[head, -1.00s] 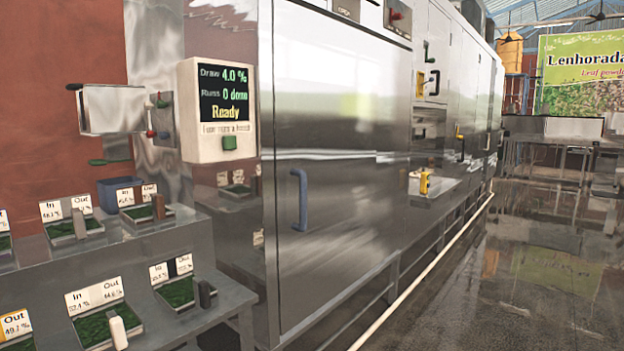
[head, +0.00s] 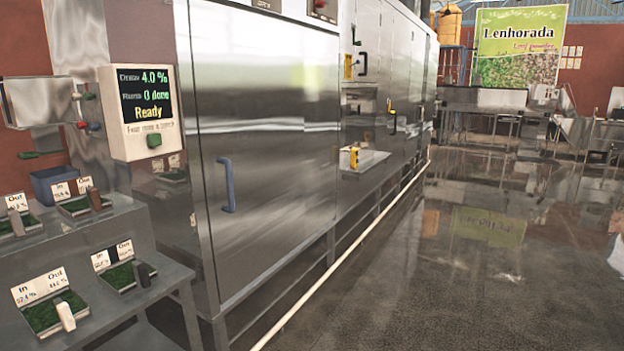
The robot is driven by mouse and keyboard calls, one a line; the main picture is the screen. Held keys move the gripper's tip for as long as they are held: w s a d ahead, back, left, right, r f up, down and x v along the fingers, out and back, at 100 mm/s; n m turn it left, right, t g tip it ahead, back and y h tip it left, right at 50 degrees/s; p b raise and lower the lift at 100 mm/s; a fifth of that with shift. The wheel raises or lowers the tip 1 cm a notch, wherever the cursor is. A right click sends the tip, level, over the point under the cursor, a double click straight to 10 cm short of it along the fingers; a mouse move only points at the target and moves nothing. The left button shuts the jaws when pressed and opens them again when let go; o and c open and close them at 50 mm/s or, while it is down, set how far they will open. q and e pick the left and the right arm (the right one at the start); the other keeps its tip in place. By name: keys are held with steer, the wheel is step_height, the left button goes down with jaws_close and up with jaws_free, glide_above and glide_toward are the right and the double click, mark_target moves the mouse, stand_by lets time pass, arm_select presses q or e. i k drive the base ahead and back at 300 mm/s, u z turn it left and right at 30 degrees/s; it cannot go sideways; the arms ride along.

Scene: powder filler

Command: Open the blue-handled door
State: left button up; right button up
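The blue handle (head: 227,185) is an upright bar on a large steel door (head: 275,130) in the head view, left of the middle. The door looks shut, flush with the front of the steel machine. Neither of my grippers shows in the head view, so their place relative to the handle cannot be told.
A control box (head: 140,112) reading "Ready" is left of the door. A stepped steel bench (head: 110,228) with several trays of green leaf stands at the lower left. A pale pipe (head: 345,250) runs along the floor before the machine. Wet-looking open floor (head: 450,280) lies to the right.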

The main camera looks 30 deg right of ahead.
mark_target(266, 88)
steer(key=z, duration=1)
steer(key=i, duration=1.85)
steer(key=u, duration=0.6)
